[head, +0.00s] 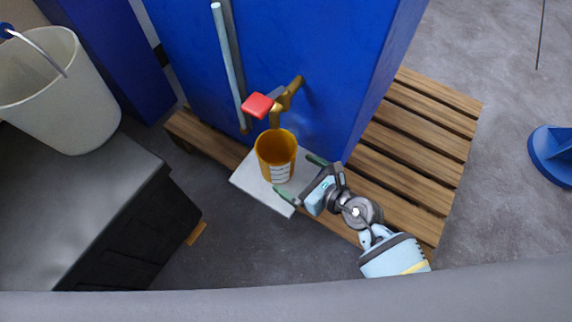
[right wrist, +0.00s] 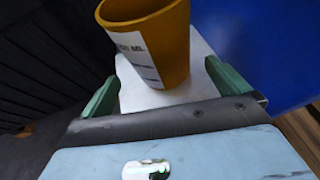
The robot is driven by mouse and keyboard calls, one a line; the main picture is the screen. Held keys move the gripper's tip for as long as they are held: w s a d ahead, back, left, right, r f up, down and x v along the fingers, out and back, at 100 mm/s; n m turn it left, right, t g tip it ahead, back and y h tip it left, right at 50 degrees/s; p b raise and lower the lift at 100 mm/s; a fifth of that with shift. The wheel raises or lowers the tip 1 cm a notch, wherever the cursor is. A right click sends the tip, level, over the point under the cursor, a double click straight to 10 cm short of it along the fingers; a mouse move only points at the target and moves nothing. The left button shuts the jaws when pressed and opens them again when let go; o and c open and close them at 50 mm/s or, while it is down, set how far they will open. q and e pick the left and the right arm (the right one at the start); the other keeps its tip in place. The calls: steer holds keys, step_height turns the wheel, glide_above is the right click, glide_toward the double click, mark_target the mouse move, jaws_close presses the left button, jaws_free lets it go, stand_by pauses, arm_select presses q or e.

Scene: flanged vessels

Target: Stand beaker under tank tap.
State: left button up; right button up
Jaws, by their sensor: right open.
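The orange beaker (head: 277,158) with a white label stands upright on a white plate (head: 248,188) in front of the blue tank (head: 270,50). The brass tap (head: 287,95) with a red handle (head: 258,105) is on the tank's front, its spout just above the beaker's far rim. My right gripper (head: 301,177) is open, its green fingertips at the near right side of the beaker. In the right wrist view the beaker (right wrist: 155,45) stands beyond and between the open fingers, apparently apart from them. My left gripper is not in view.
A wooden pallet (head: 420,140) lies under the tank and extends right. A white bucket (head: 50,95) stands on a dark cabinet (head: 100,180) at left. A grey pipe (head: 228,65) runs up the tank front. A blue round base (head: 553,155) is at far right.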

steer(key=shift+p+v, duration=0.65)
steer(key=shift+v, duration=2)
